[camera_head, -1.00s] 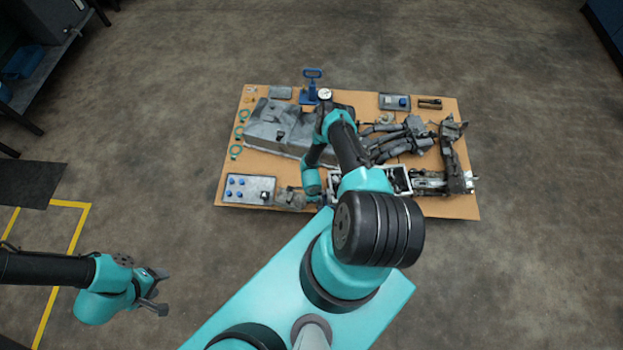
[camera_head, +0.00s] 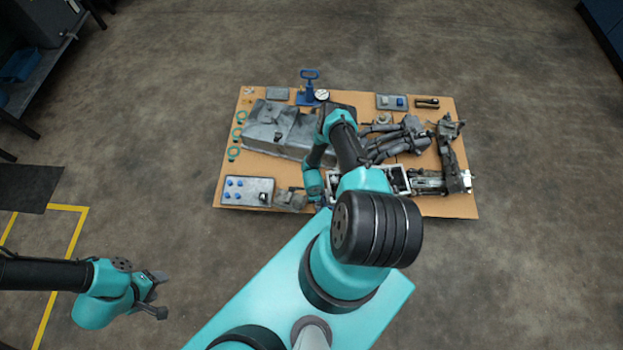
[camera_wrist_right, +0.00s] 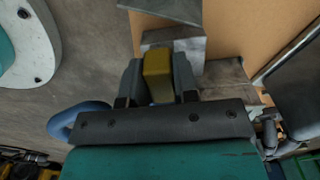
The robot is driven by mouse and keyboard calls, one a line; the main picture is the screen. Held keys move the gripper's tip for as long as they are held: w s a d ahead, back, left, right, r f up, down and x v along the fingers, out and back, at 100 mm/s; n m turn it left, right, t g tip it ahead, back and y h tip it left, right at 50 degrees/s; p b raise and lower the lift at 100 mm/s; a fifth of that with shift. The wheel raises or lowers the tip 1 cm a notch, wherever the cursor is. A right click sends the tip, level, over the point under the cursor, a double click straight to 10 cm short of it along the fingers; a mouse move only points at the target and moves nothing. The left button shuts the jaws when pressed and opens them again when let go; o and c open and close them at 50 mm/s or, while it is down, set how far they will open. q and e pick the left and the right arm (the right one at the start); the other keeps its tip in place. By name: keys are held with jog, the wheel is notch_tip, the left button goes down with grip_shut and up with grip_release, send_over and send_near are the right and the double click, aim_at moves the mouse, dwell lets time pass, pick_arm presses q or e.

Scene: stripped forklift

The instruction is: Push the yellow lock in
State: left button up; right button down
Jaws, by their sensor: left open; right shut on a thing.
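The yellow lock (camera_wrist_right: 158,77) shows as a small yellow block in the right wrist view. It sits between the two fingers of my right gripper (camera_wrist_right: 158,85), which is shut on it. A grey metal part (camera_wrist_right: 185,42) lies just beyond it, and I cannot tell how far the lock goes into that part. In the head view my right arm reaches down to the near edge of the board, and its fingers and the lock are hidden there. My left gripper (camera_head: 158,296) is open and empty over the floor at the lower left.
The brown board (camera_head: 330,208) carries a large grey housing (camera_head: 275,130), a tray with blue pieces (camera_head: 247,191), green rings (camera_head: 235,135), a blue press (camera_head: 309,90) and dark forklift parts (camera_head: 400,138). Open floor surrounds it. A shelf (camera_head: 45,65) stands at the upper left.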

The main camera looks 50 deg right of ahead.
jog(key=c, duration=0.9)
grip_release()
jog(key=shift+s+d, duration=0.15)
jog(key=shift+d, duration=0.05)
jog(key=shift+a+r, duration=0.1)
notch_tip(320, 180, up, 17)
jog(key=shift+r, duration=0.1)
